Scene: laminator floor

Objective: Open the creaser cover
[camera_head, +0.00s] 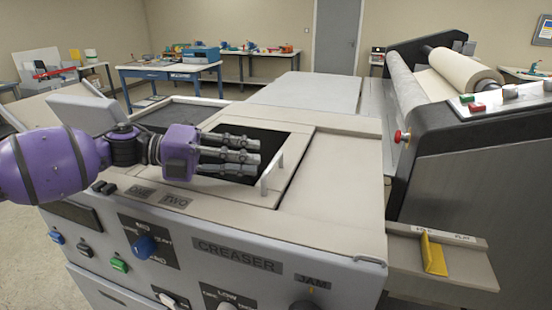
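The creaser (340,200) is a large pale machine with its name on the front panel. Its cover (240,193) is a pale framed panel with a dark window, and it appears to lie flat in the top. A pale upright bar handle (273,173) stands at the cover's right side. My purple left gripper (257,157) reaches in from the left above the cover, fingers pointing right towards the handle. The fingers are straight and spread apart, with nothing between them. The tips appear a short way left of the handle, not touching it. My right gripper is out of view.
A laminator with rolls (462,72) and a red button (402,135) stands on the right. A side shelf (470,268) carries a yellow piece (433,255). A grey screen (88,114) sits behind my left arm. A blue table (170,72) stands farther back.

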